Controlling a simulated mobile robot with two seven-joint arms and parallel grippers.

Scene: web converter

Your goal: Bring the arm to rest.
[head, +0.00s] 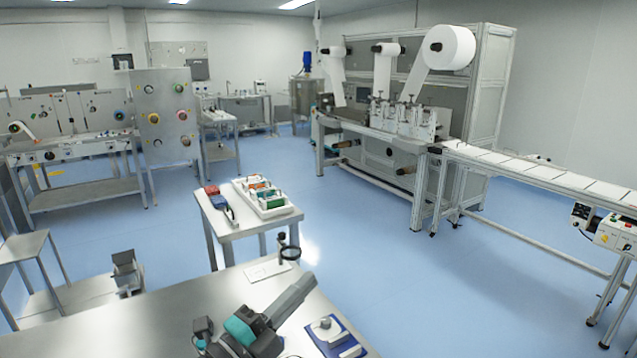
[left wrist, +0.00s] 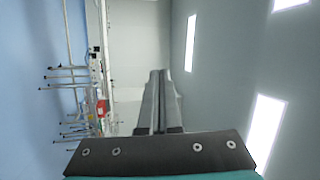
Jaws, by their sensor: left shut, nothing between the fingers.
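My left gripper (head: 305,282) shows at the bottom of the head view, over the near steel table (head: 140,322). Its long grey fingers point up and to the right, beyond a teal and dark body. In the left wrist view the two fingers of the left gripper (left wrist: 160,74) lie together, shut, with nothing held. That view is turned on its side, with the blue floor at left and ceiling lights at right. My right gripper is in neither view.
A blue mat with small parts (head: 350,348) lies right of my gripper. A magnifier stand (head: 286,252) is at the table's far edge. Beyond stands a small table (head: 235,228) with a white tray (head: 285,209). A converting machine (head: 400,140) and conveyor (head: 540,172) stand at right. Blue floor between is open.

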